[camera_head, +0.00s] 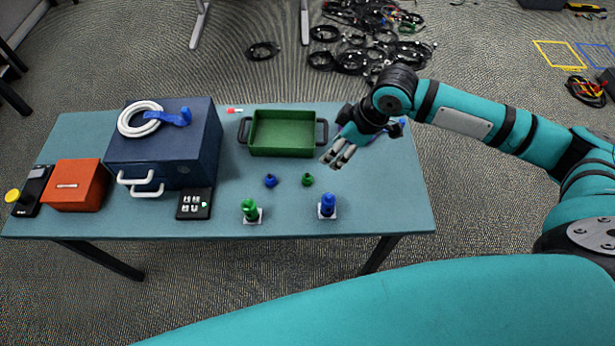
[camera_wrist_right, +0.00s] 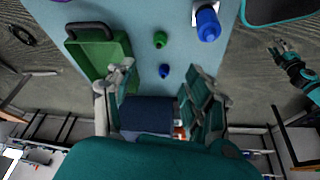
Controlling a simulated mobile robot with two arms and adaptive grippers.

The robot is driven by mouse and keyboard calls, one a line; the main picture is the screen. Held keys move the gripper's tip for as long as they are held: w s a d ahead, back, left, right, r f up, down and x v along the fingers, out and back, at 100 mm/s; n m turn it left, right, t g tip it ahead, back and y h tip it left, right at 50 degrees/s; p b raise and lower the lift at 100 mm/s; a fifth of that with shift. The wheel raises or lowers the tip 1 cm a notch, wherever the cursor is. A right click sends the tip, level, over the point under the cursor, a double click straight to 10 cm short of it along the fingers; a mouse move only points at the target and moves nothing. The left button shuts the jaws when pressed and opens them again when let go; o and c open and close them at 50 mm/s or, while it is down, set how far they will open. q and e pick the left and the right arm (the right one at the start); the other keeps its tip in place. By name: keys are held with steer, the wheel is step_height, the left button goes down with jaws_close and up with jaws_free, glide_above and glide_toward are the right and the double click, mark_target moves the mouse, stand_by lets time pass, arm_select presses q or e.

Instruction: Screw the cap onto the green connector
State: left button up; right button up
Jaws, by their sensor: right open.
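The green connector (camera_head: 249,208) stands upright on a white base near the table's front edge. The green cap (camera_head: 307,179) lies on the table behind and to its right; it also shows in the right wrist view (camera_wrist_right: 160,40). My right gripper (camera_head: 337,154) is open and empty, above the table to the right of the green cap and behind the blue connector (camera_head: 328,205). A blue cap (camera_head: 270,180) lies left of the green cap. In the right wrist view, what looks like my left gripper (camera_wrist_right: 278,47) is small, off the table; its jaw state is unclear.
A green tray (camera_head: 284,152) with dark handles stands behind the caps. A blue toolbox (camera_head: 207,150), an orange box (camera_head: 78,186) and a dark switch panel (camera_head: 194,204) fill the left side. The table (camera_head: 390,205) is clear at the front right.

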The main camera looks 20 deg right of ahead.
steer(key=shift+w+d+r, duration=0.1)
steer(key=shift+d, duration=0.1)
glide_toward(308, 175)
steer(key=x, duration=0.3)
steer(key=p+x, duration=0.1)
steer(key=x, duration=0.1)
steer(key=shift+d+f, duration=0.25)
steer(key=shift+w, duration=0.1)
steer(key=shift+a+f, duration=0.25)
steer(key=shift+f, duration=0.1)
steer(key=x, duration=0.4)
steer(key=shift+w+a+f+p, duration=0.1)
steer(key=shift+w+a+p, duration=0.05)
steer(key=shift+a+p, duration=0.15)
steer(key=shift+d, duration=0.1)
